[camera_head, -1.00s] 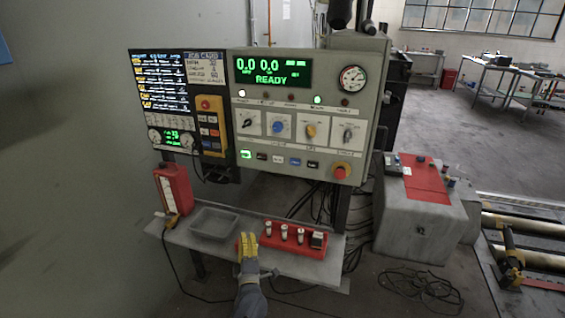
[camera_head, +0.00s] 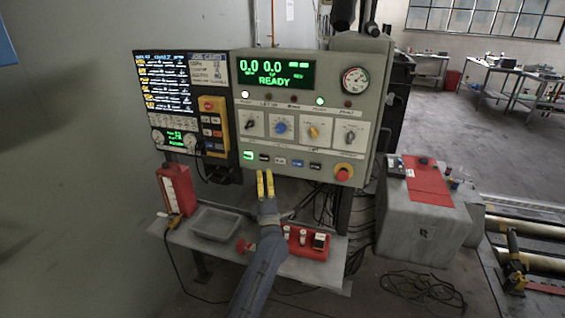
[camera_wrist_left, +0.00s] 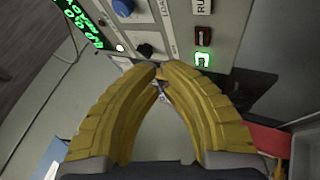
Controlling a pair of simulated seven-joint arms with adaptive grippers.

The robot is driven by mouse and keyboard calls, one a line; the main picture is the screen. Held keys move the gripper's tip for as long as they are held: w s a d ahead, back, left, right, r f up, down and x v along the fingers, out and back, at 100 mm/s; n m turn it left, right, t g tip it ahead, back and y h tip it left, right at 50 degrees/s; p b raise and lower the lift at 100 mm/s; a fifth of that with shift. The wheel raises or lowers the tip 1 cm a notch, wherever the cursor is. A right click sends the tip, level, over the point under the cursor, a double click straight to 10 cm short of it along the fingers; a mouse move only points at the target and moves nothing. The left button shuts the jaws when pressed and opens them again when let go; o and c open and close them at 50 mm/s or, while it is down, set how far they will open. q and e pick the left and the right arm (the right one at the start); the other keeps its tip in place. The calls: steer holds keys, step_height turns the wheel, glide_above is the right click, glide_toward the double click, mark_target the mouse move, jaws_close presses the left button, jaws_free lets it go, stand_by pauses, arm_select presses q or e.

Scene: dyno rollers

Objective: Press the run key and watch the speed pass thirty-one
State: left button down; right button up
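The control panel (camera_head: 225,120) has a row of keys along its lower edge. A white key (camera_head: 280,160) is third from the left; in the wrist view a white key (camera_wrist_left: 201,6), cut by the top edge, bears letters that start "RU". A green-lit key (camera_head: 247,155) and a dark key (camera_head: 264,157) are to its left. The display (camera_head: 273,72) reads 0.0, 0.0 and READY. My left gripper (camera_head: 265,173) is just below the key row, under the dark key, its yellow fingers pointing up. In the wrist view its fingertips (camera_wrist_left: 160,72) meet with nothing between them.
A red stop button (camera_head: 343,171) is at the panel's lower right. A yellow pendant (camera_head: 213,126) hangs left. Below, the shelf (camera_head: 300,268) holds a grey tray (camera_head: 215,223) and a red rack (camera_head: 308,252), partly behind my arm.

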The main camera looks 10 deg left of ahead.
mark_target(281, 161)
arm_select(q)
steer(key=shift+w, duration=0.2)
steer(key=shift+w+d, duration=0.15)
steer(key=shift+w, duration=1.95)
steer(key=shift+w+d, duration=0.15)
steer(key=shift+w, duration=1.95)
steer(key=shift+w, duration=0.25)
steer(key=shift+w, duration=0.2)
